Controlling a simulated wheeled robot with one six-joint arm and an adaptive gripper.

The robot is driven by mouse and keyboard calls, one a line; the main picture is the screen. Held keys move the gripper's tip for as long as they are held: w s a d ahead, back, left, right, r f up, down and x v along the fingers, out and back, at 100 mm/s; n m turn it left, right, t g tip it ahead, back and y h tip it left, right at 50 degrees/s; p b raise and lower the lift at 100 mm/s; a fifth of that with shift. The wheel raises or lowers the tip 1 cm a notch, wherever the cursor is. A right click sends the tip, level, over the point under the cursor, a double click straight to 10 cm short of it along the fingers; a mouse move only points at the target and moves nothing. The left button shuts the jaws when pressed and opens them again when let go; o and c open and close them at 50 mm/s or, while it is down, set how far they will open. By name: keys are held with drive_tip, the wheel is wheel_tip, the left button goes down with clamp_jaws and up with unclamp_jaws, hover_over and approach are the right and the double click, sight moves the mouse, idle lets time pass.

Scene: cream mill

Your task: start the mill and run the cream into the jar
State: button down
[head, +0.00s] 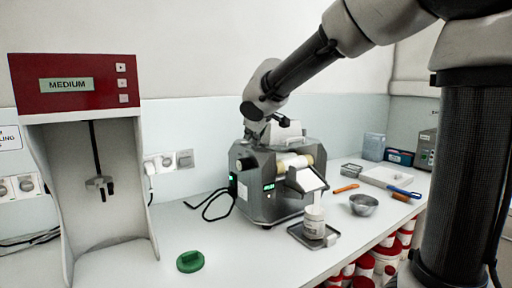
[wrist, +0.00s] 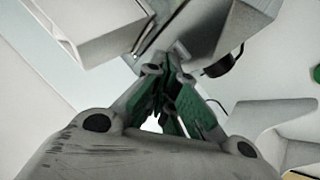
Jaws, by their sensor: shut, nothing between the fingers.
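The grey mill (head: 265,205) stands mid-counter, with pale rollers (head: 294,163), a lit green display (head: 269,187) and a white sloping apron (head: 306,179) at its front. The white jar (head: 314,222) stands upright below the apron on a small metal tray (head: 297,233). It looks open at the top, but its inside is too small to tell. My gripper is behind or above the mill's top in the head view, mostly hidden by my arm. In the wrist view my gripper (wrist: 172,112) has its green-padded fingers together, empty, close to a grey mill surface (wrist: 215,30).
A red-topped mixer (head: 72,80) reading MEDIUM stands at left. A green lid (head: 190,262) lies on the front counter. A metal bowl (head: 363,205), orange tool (head: 346,188) and white tray (head: 388,178) lie at right. Red-lidded tubs (head: 386,258) sit below the counter.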

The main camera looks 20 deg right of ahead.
sight(253, 147)
drive_tip(key=shift+r, duration=0.8)
drive_tip(key=shift+r, duration=2.5)
drive_tip(key=s+d+f+m+g, duration=0.1)
drive_tip(key=s+d+f+m, duration=0.2)
drive_tip(key=s+d, duration=0.6)
drive_tip(key=s+d+f+m+g, duration=0.1)
drive_tip(key=s+f, duration=0.3)
drive_tip(key=s, duration=0.4)
drive_tip(key=s+d+f+m+g, duration=0.1)
drive_tip(key=s+d+f+m, duration=0.2)
drive_tip(key=s, duration=0.5)
drive_tip(key=s+d+f+m+g, duration=0.2)
drive_tip(key=s+f, duration=0.3)
drive_tip(key=s, duration=0.4)
drive_tip(key=shift+d+f, duration=0.25)
drive_tip(key=shift+d, duration=0.2)
